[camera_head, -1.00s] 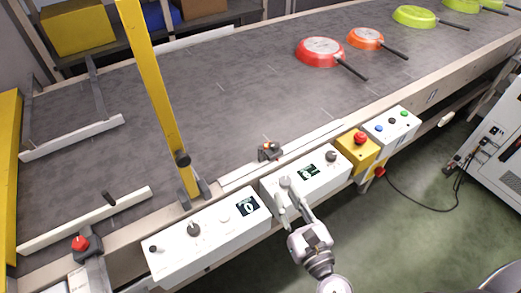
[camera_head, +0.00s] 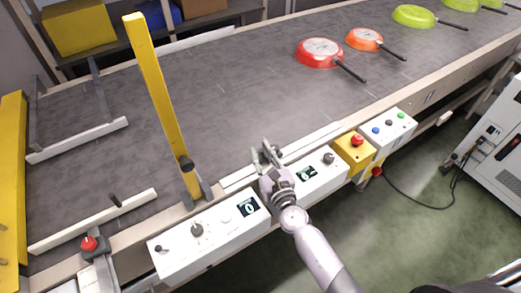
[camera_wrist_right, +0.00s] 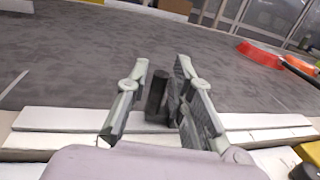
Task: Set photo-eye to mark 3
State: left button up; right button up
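The photo-eye (camera_wrist_right: 156,97), a small dark upright block, sits at the conveyor's near side rail (camera_head: 326,137). My right gripper (camera_wrist_right: 160,92) is open, with one finger on each side of it in the right wrist view. The right finger is close to the dark part, and a gap shows at the left finger. In the head view my right gripper (camera_head: 267,154) reaches over the control box and mostly covers the photo-eye. I cannot read any mark numbers on the rail. My left gripper is not in view.
White control boxes (camera_head: 202,250) with knobs and small displays line the near edge. A yellow box with a red button (camera_head: 357,140) stands to the right. A yellow post (camera_head: 160,100) rises left of my gripper. Red (camera_head: 318,55), orange and green pans lie on the belt farther back.

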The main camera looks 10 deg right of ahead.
jog(key=shift+w+a, duration=0.1)
jog(key=shift+w, duration=0.25)
jog(key=shift+c, duration=0.2)
grip_shut()
dwell(0.4)
